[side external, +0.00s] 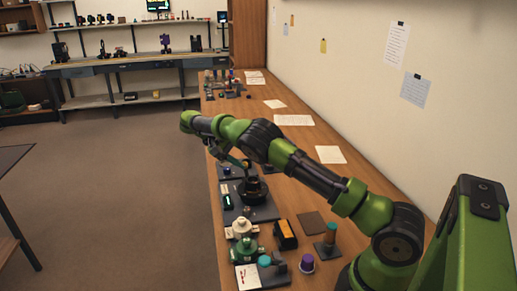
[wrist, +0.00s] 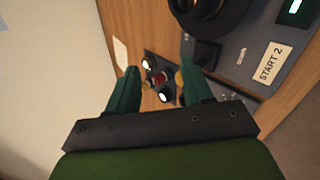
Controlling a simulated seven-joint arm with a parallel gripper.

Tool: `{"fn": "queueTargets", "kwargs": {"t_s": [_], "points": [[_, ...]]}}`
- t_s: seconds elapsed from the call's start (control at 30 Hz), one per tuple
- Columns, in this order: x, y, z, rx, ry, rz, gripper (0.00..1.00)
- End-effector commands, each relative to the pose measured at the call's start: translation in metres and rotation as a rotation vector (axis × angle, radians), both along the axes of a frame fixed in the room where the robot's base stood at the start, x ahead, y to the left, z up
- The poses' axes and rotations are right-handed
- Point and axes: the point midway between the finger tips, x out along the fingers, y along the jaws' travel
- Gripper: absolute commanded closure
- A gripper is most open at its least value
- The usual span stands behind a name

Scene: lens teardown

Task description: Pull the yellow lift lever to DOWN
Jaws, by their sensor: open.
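I cannot clearly make out a yellow lift lever in either view. My gripper (wrist: 160,80) shows in the wrist view with two dark green fingers spread apart and small yellowish patches at their inner tips. Between and beyond the fingertips is a small dark plate (wrist: 153,58) with a red knob-like part and whitish round spots. I see nothing held. In the side external view my gripper (side external: 239,161) hangs over the far part of the bench equipment, close above a black round device (side external: 252,190). That device's top is partly hidden by the arm.
In the wrist view a grey panel (wrist: 238,58) labelled START 2 lies right of the fingers. In the side external view an orange-yellow and black block (side external: 286,234), a green fixture (side external: 244,250) and a purple-topped cup (side external: 307,263) stand nearer. Bare wood (side external: 290,185) lies right of the device.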

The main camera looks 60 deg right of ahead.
Motion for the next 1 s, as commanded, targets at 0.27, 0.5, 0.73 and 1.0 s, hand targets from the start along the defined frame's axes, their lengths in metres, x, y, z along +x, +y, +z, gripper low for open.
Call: {"fn": "queueTargets", "kwargs": {"t_s": [0.27, 0.5, 0.73, 1.0], "points": [[-0.028, 0.013, 0.003, 0.004, -0.001, 0.002, 0.49], [-0.060, 0.026, 0.006, 0.004, -0.001, 0.004, 0.49], [-0.094, 0.039, 0.010, 0.003, -0.002, 0.004, 0.49], [-0.122, 0.050, 0.012, 0.001, -0.002, 0.002, 0.49]]}}
